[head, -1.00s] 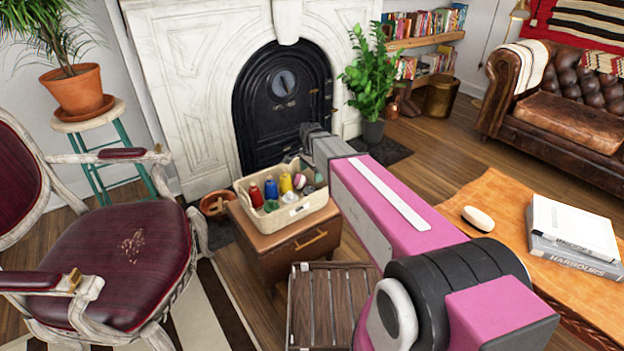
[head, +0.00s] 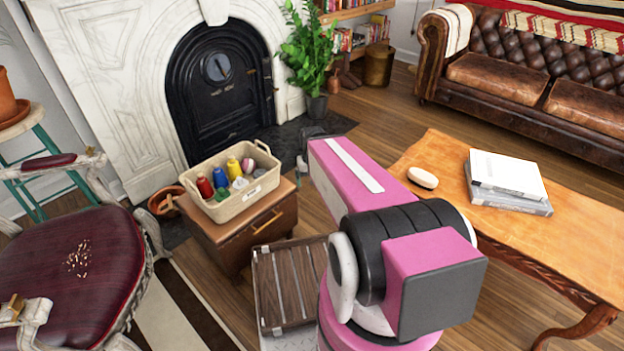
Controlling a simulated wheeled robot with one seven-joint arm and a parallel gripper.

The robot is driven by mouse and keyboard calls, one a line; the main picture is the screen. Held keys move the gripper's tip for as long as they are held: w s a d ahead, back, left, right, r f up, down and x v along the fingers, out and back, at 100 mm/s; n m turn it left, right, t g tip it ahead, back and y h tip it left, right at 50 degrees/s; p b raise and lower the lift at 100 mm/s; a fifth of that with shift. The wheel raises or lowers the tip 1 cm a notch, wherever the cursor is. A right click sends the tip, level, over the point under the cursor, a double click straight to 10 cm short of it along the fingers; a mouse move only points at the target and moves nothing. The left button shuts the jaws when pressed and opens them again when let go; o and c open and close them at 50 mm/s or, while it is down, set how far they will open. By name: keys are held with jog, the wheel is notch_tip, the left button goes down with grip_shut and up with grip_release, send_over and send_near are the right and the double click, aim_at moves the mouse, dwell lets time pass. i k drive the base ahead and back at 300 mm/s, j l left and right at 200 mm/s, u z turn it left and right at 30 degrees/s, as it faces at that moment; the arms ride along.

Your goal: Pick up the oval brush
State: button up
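The oval brush (head: 422,177) is a small pale oval with a tan underside. It lies near the left edge of the orange-brown wooden table (head: 520,238), apart from the books. My gripper (head: 304,158) is at the far end of my pink arm, left of the brush and off the table in the picture. It is mostly hidden behind the arm, so its fingers and opening cannot be made out. Nothing touches the brush.
Two stacked books (head: 508,182) lie right of the brush. A woven basket (head: 232,185) of thread spools and balls stands on a small wooden cabinet (head: 240,232). A slatted crate (head: 287,285) is in front. A maroon chair (head: 75,265) stands left; a leather sofa (head: 530,75) is behind.

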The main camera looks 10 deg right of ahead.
aim_at(424, 181)
jog(key=u, duration=1.7)
jog(key=z, duration=1.15)
jog(key=l+z, duration=0.3)
jog(key=z, duration=0.15)
jog(key=l+z, duration=0.35)
jog(key=z, duration=0.15)
jog(key=l+z, duration=0.3)
jog(key=z, duration=0.15)
jog(key=l, duration=0.15)
jog(key=k+l+u, duration=0.1)
jog(key=k, duration=0.2)
jog(key=k+l+u, duration=0.1)
jog(key=k+l, duration=0.1)
jog(key=k, duration=0.05)
